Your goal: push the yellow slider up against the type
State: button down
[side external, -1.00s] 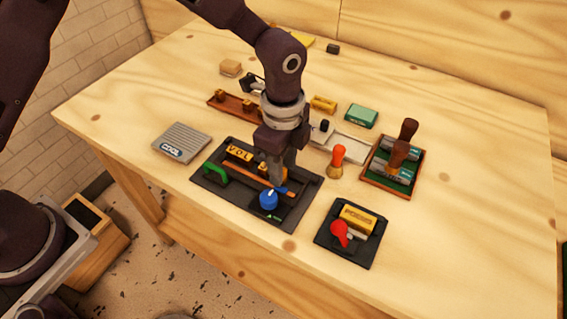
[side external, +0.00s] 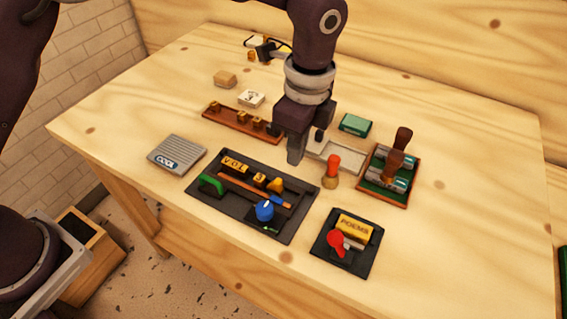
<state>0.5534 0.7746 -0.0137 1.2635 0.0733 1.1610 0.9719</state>
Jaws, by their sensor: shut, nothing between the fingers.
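A dark tray (side external: 225,204) lies near the front of the table. In it, a row of yellow type with dark letters reading VOL (side external: 235,164) lies along an orange-brown strip. Another yellow type block (side external: 260,180) with a dark character sits farther right in the row, after a gap. The yellow slider (side external: 276,186), a plain wedge-like piece, is at the right end, close beside that block; I cannot tell whether they touch. My gripper (side external: 296,157) is shut and empty, pointing down above and behind the tray's right end, clear of the slider.
The tray also holds a green handle (side external: 211,183) and a blue knob (side external: 265,209). A wooden-handled orange tool (side external: 331,172) stands right of my gripper. A rack with stamps (side external: 390,175) and a POEMS block unit (side external: 346,243) are to the right. A brown rail (side external: 240,122) lies behind.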

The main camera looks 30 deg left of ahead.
aim_at(272, 183)
jog(key=s+d+r+y, duration=0.2)
jog(key=d, duration=0.4)
jog(key=x, duration=1)
jog(key=shift+w+d+f, duration=0.1)
jog(key=shift+w+f, duration=0.1)
jog(key=shift+w, duration=0.1)
jog(key=a, duration=0.2)
jog(key=shift+a+r, duration=0.2)
jog(key=shift+a, duration=0.15)
jog(key=shift+w+a, duration=0.1)
jog(key=shift+a, duration=0.5)
jog(key=shift+a, duration=0.1)
jog(key=shift+a, duration=1.6)
